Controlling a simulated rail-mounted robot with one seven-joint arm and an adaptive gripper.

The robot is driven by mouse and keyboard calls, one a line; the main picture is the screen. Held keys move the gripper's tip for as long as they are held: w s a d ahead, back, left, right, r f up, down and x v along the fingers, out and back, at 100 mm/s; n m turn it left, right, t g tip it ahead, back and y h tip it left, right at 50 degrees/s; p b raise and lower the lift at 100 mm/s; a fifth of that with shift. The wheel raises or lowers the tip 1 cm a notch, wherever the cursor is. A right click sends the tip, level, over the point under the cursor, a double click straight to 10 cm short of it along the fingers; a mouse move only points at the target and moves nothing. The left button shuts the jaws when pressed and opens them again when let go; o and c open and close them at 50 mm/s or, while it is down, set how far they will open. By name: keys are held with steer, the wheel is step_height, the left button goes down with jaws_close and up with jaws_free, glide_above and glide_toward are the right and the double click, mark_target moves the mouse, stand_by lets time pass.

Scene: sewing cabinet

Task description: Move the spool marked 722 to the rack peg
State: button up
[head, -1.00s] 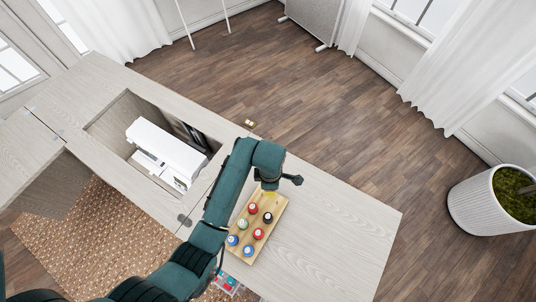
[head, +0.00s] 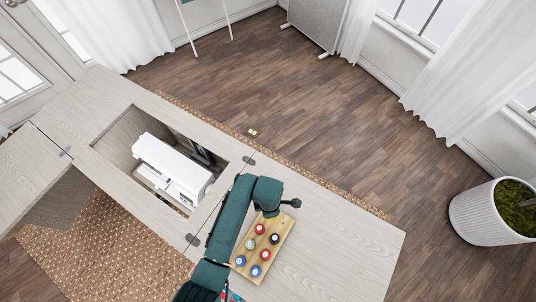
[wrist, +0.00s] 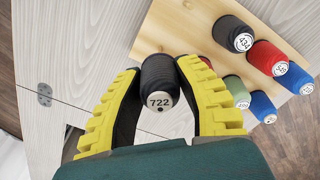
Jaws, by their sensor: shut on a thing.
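The black spool marked 722 (wrist: 159,82) is between the yellow-padded fingers of my gripper (wrist: 160,105) in the wrist view, its numbered end facing the camera. My gripper is shut on it. The wooden rack (wrist: 165,37) lies beyond and to the right of the held spool in the wrist view. In the head view the rack (head: 243,247) is on the cabinet top, and my gripper (head: 269,212) is over its far end. The held spool is hidden there by my arm. I cannot tell which peg is free.
The rack bears several spools: a dark one marked 434 (wrist: 233,33), red ones (wrist: 268,57), blue ones (wrist: 262,106) and a green one (wrist: 235,88). A white sewing machine (head: 172,165) sits in the cabinet well. The cabinet top right of the rack (head: 340,245) is clear.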

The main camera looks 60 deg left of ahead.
steer(key=shift+a+f, duration=0.1)
stand_by(0.4)
steer(key=shift+f+b, duration=0.35)
steer(key=shift+f, duration=0.35)
steer(key=shift+p, duration=0.35)
steer(key=shift+f, duration=0.2)
steer(key=shift+f+b, duration=0.35)
steer(key=shift+b, duration=0.1)
steer(key=shift+f, duration=0.3)
steer(key=shift+f+b, duration=0.35)
steer(key=shift+b, duration=0.15)
steer(key=shift+f, duration=0.25)
